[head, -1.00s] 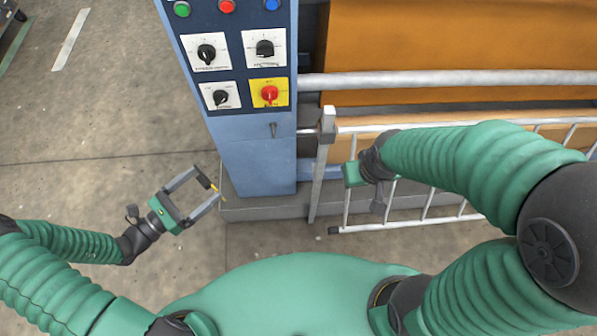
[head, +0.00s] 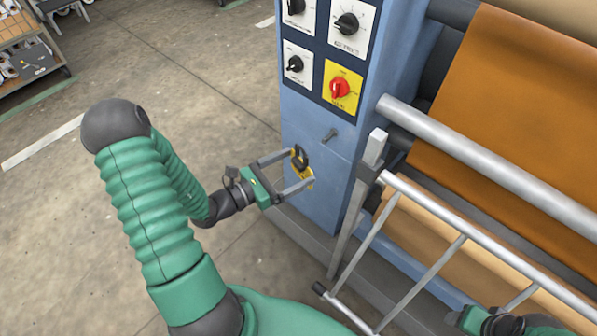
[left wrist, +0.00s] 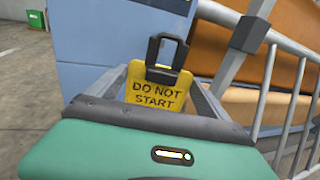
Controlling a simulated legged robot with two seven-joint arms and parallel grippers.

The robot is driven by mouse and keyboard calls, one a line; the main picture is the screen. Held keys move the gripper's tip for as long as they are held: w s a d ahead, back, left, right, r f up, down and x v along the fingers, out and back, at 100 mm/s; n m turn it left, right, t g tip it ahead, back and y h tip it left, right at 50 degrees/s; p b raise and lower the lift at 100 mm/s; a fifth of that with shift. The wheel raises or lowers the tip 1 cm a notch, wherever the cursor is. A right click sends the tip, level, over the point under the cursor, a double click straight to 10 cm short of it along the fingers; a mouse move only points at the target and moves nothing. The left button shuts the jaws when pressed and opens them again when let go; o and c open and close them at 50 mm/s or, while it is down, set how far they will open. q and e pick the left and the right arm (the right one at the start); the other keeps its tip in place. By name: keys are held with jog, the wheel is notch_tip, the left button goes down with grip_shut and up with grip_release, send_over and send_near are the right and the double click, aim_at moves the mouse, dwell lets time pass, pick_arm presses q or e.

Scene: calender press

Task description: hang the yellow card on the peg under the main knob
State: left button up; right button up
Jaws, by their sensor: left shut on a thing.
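The yellow card (head: 306,178) is held between the fingertips of my left gripper (head: 302,168). In the left wrist view the card (left wrist: 157,97) reads "DO NOT START", upright, with a black loop (left wrist: 166,52) above it. The short grey peg (head: 330,135) sticks out of the blue cabinet front below the red main knob (head: 341,88) on its yellow plate. The card is lower than the peg and left of it in the head view, apart from it. The peg cannot be made out in the left wrist view. My right gripper (head: 490,322) is cut off at the lower right.
A grey rail frame (head: 430,275) with an upright post (head: 358,205) stands right of the peg. Behind it are a metal roller (head: 480,160) and orange sheet (head: 530,120). Black knobs sit above and left of the main knob.

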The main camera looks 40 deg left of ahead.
pick_arm(q)
jog(key=shift+w+d, duration=0.25)
jog(key=shift+w, duration=0.1)
jog(key=shift+w+d+r+b, duration=0.1)
jog(key=shift+w+d+b, duration=0.3)
jog(key=shift+w+d, duration=0.5)
jog(key=shift+w+a+f+b, duration=0.1)
jog(key=shift+w+f+b, duration=0.2)
jog(key=shift+w, duration=0.85)
jog(key=shift+w+a+f+b, duration=0.1)
jog(key=shift+w+f+b, duration=0.15)
jog(key=shift+w, duration=0.85)
jog(key=shift+w+a+f+b, duration=0.1)
jog(key=shift+w+f+b, duration=0.2)
jog(key=shift+w, duration=0.85)
jog(key=shift+r, duration=0.1)
pick_arm(e)
jog(key=f, duration=0.3)
jog(key=shift+d, duration=0.4)
pick_arm(q)
jog(key=shift+d, duration=0.1)
pick_arm(e)
jog(key=shift+d, duration=0.1)
pick_arm(q)
jog(key=o, duration=1.1)
